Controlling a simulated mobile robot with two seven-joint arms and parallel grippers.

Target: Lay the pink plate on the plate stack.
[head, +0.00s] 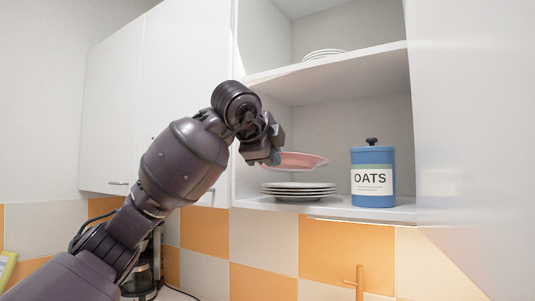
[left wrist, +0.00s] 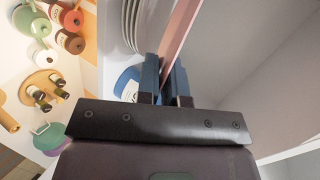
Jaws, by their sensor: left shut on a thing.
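The pink plate (head: 302,161) is held roughly level at its left edge by my left gripper (head: 274,157), which is shut on it. In the left wrist view the pink plate (left wrist: 181,30) shows nearly edge-on between the blue fingers (left wrist: 165,80). The white plate stack (head: 299,193) sits on the lower cabinet shelf, below the pink plate, with a small gap between them. The stack also shows edge-on in the left wrist view (left wrist: 131,22). My right gripper is in neither view.
A blue oats jar (head: 372,176) stands on the same shelf, right of the stack. An upper shelf (head: 345,65) with more white plates (head: 323,55) is above. The left wrist view shows several pots and jars (left wrist: 42,57) on the counter below.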

